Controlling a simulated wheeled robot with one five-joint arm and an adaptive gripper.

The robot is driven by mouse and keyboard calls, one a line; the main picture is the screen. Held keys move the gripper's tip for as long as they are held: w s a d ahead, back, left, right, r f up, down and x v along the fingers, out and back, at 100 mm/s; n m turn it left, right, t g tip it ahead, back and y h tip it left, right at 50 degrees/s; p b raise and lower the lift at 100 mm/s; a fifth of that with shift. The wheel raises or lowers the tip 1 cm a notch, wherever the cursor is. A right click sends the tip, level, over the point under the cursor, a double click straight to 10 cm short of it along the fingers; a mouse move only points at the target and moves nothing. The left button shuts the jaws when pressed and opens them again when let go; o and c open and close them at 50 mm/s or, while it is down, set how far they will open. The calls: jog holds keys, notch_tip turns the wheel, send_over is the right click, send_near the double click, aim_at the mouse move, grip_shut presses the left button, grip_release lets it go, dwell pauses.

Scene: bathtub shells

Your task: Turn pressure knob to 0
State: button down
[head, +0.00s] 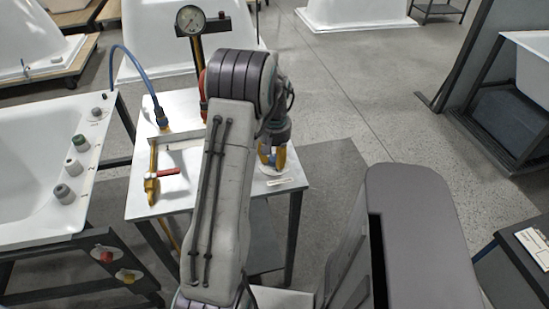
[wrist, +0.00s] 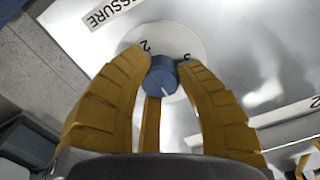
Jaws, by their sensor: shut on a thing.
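The pressure knob (wrist: 160,78) is a small blue round knob with a white line on it. It stands on a white dial plate (wrist: 188,40) where a 2 and what looks like a 3 show. The white line points toward the lower part of the wrist view. My gripper (wrist: 161,64) has its yellow fingers closed on both sides of the knob. In the head view, my gripper (head: 271,158) is down at the right side of the white table, and the knob is mostly hidden there by the fingers. Other dial numbers are hidden.
A yellow valve with a red lever (head: 168,172) and a blue hose (head: 140,70) are on the table's left. A bathtub shell (head: 30,180) with several knobs stands farther left.

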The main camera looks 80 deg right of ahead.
aim_at(274, 157)
jog(key=shift+a+f, duration=0.1)
jog(key=shift+a, duration=0.05)
jog(key=c, duration=0.8)
grip_release()
jog(key=shift+r, duration=0.2)
notch_tip(274, 157, up, 12)
jog(key=shift+f, duration=0.1)
dwell(0.6)
